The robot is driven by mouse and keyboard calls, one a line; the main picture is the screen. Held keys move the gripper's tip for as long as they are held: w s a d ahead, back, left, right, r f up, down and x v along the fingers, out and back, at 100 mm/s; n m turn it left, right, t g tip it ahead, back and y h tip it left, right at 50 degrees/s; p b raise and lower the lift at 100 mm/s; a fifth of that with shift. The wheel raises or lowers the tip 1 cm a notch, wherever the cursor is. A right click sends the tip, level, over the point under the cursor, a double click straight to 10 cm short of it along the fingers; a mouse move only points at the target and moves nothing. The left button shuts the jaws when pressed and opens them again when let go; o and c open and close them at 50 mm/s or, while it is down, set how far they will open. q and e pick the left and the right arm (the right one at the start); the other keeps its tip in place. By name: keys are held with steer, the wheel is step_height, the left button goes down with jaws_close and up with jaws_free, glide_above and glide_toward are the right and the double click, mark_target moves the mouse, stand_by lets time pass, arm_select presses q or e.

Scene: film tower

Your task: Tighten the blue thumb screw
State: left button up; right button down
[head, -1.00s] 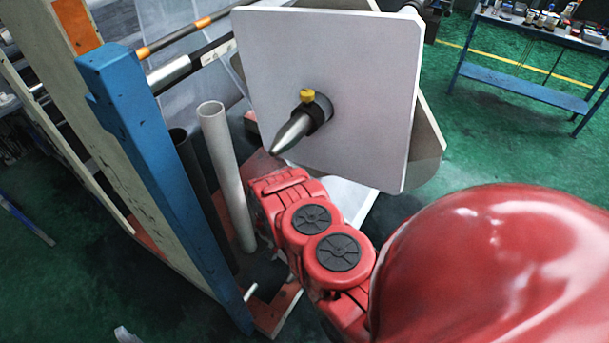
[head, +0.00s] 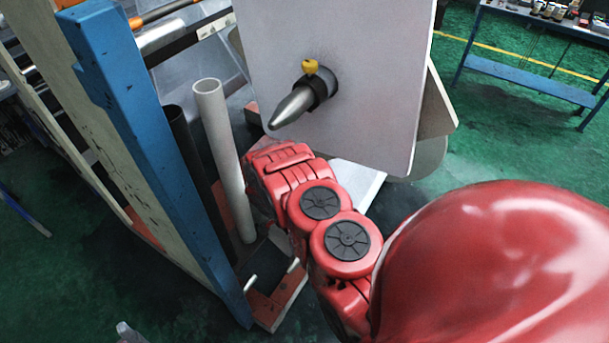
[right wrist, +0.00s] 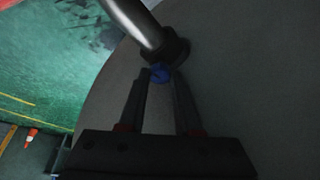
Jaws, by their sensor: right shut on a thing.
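The blue thumb screw (right wrist: 160,73) sits on a dark collar (right wrist: 175,50) around a metal spindle (right wrist: 137,22) in the right wrist view. My right gripper (right wrist: 160,78) has its two dark fingers on either side of the screw head and is shut on it. In the head view my red right arm reaches up beneath the pale plate (head: 385,95), and its gripper is hidden, as is the blue screw. A yellow thumb screw (head: 309,67) sits on the black collar (head: 322,84) of a pointed spindle (head: 292,105) on that plate's near face. My left gripper is not seen.
A blue post (head: 140,130) and wooden frame stand at the left. A pale tube (head: 222,150) and a dark tube stand upright beside them, close to my right arm. A blue workbench (head: 525,80) is at the back right, with open green floor before it.

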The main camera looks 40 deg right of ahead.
steer(key=shift+s, duration=0.1)
steer(key=c, duration=0.9)
jaws_free()
steer(key=shift+o, duration=0.2)
